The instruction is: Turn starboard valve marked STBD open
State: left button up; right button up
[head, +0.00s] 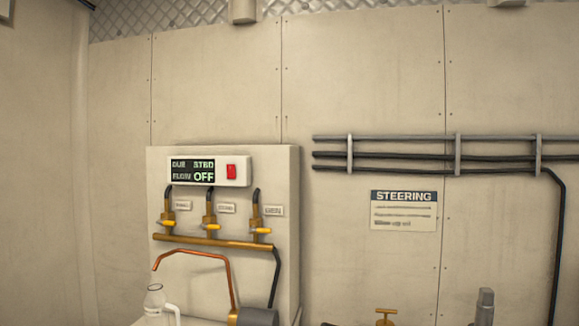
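Three brass valves with yellow handles sit in a row on a beige panel (286,190): a left valve (167,222), a middle valve (211,226) and a right valve (261,230). All three handles look roughly level, across their pipes. A small plate sits beside each: left plate (182,205), middle plate (226,208), right plate (272,211). Their lettering is too blurred to read, so I cannot tell which valve is STBD. Neither of my grippers is in view.
A red switch (231,171) sits right of the display. A brass manifold (215,242) and copper pipe (222,262) run below the valves. A grey cylinder (257,317) and clear bowl (154,297) stand lower. A STEERING sign (403,210) and dark pipes (400,155) are right.

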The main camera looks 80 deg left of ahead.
aim_at(214, 227)
jog(key=u, duration=3.25)
